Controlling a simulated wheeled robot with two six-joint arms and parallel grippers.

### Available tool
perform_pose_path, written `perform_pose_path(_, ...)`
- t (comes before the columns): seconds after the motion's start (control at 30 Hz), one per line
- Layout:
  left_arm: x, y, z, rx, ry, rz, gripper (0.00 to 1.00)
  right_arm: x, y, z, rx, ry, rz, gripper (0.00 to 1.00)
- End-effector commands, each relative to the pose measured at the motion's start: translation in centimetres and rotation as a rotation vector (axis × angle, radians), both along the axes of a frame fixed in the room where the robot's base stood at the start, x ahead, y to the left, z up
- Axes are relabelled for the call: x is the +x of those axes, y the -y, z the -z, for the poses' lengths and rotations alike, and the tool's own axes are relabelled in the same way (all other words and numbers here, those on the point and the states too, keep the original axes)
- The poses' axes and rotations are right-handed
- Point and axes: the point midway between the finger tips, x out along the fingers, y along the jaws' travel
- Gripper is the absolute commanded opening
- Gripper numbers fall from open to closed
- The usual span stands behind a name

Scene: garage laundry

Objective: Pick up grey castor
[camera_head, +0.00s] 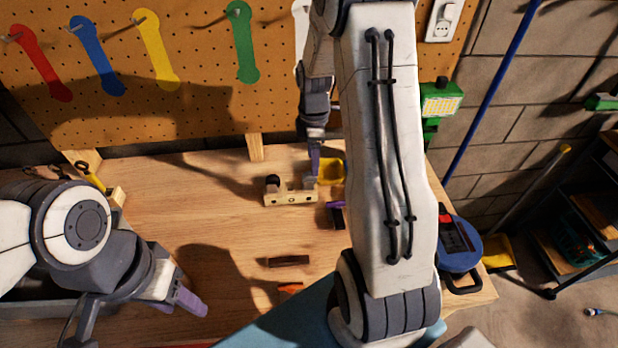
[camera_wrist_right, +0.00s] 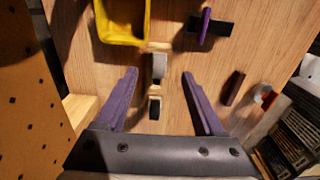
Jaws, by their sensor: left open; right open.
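A small wooden rack (camera_head: 290,198) stands on the workbench below the pegboard. In the right wrist view the grey castor (camera_wrist_right: 159,66) sits at the rack, with a black castor (camera_wrist_right: 154,108) nearer the camera. My right gripper (camera_wrist_right: 160,77) is open, its purple fingers on either side of the grey castor with gaps, not gripping it. In the head view my right gripper (camera_head: 314,160) points down over the rack's right end, and its arm hides part of the bench. My left gripper (camera_head: 188,300) is open and empty above the bench's front left, away from the rack.
A yellow bin (camera_head: 331,171) stands right beside the rack. A purple item on a dark base (camera_head: 336,214), a dark brown bar (camera_head: 288,261) and an orange piece (camera_head: 290,287) lie nearer me. The bench's left middle is clear. Coloured tools hang on the pegboard (camera_head: 195,90).

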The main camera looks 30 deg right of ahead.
Motion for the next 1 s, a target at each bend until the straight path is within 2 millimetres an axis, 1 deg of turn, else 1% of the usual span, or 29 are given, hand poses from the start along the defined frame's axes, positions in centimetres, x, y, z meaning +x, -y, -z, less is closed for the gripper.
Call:
perform_pose_path(0.1, 0.0, 0.0, -0.3, 0.000, 0.000, 0.000, 0.50, 0.0, -0.1, 1.1, 0.000, -0.001, 0.000, 0.70)
perform_pose_path(0.27, 0.0, 0.0, -1.0, 0.000, 0.000, 0.000, 0.50, 0.1, -0.4, 2.1, 0.001, -0.003, 0.001, 0.70)
perform_pose_path(0.43, 0.0, 0.0, -2.4, 0.000, 0.000, 0.000, 0.50, 0.5, -1.0, 4.3, 0.002, -0.004, -0.001, 0.70)
perform_pose_path(0.5, 0.0, 0.0, -2.5, 0.000, 0.000, 0.001, 0.50, 0.5, -0.9, 5.4, 0.001, -0.003, 0.001, 0.70)
perform_pose_path(0.6, 0.0, 0.0, -2.7, 0.000, 0.000, 0.001, 0.50, 0.6, -0.9, 6.2, 0.001, 0.000, 0.001, 0.70)
perform_pose_path(0.87, 0.0, 0.0, -2.6, 0.000, 0.000, 0.002, 0.50, 0.6, -0.9, 6.5, 0.000, 0.003, 0.001, 0.70)
perform_pose_path(0.97, 0.0, 0.0, -2.6, 0.000, 0.000, 0.002, 0.50, 0.6, -0.9, 6.5, 0.000, 0.002, 0.001, 0.36)
perform_pose_path(1.0, 0.0, 0.0, -2.6, 0.000, 0.000, 0.002, 0.50, 0.6, -0.9, 6.5, 0.000, 0.002, 0.001, 0.20)
